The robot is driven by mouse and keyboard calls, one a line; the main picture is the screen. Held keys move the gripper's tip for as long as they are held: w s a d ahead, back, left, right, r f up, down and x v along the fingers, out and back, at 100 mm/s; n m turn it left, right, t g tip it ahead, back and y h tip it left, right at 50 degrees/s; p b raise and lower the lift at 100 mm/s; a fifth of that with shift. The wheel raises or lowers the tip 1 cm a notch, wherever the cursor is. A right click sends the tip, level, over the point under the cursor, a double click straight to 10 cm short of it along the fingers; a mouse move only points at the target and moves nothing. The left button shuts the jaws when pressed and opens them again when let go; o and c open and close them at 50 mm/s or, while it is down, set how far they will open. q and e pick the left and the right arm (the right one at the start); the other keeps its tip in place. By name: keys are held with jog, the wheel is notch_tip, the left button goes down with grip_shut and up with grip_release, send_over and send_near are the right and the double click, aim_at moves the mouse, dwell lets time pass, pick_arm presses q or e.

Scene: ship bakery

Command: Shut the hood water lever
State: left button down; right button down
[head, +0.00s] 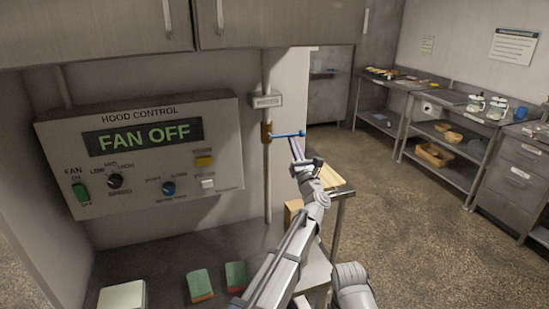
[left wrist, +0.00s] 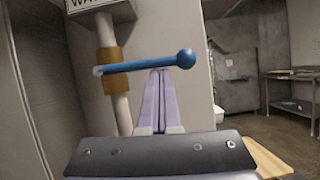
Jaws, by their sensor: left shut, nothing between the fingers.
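The hood water lever is a blue bar with a round knob (head: 287,134) on a brass-coloured valve (head: 266,132) on a vertical pipe (head: 268,185). The lever sticks out to the right, roughly level, across the pipe's line. It also shows in the left wrist view (left wrist: 145,65). My left gripper (head: 296,146) is shut and empty, its pale purple fingers (left wrist: 162,98) pointing at the lever. The fingertips appear just under the bar, near its knob end. I cannot tell if they touch it. My right gripper is not in view.
The hood control panel (head: 145,150) reads FAN OFF, left of the pipe. A small label plate (head: 266,100) sits above the valve. Green-topped sponges (head: 200,284) lie on the counter below. Steel shelves (head: 440,135) stand far right, with open floor (head: 420,240) before them.

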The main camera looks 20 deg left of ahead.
pick_arm(q)
jog(key=s+d+f+b, duration=0.4)
jog(key=s+f+b, duration=0.3)
jog(key=f+b, duration=0.1)
jog(key=shift+d, duration=0.15)
jog(key=shift+f, duration=0.15)
dwell(0.3)
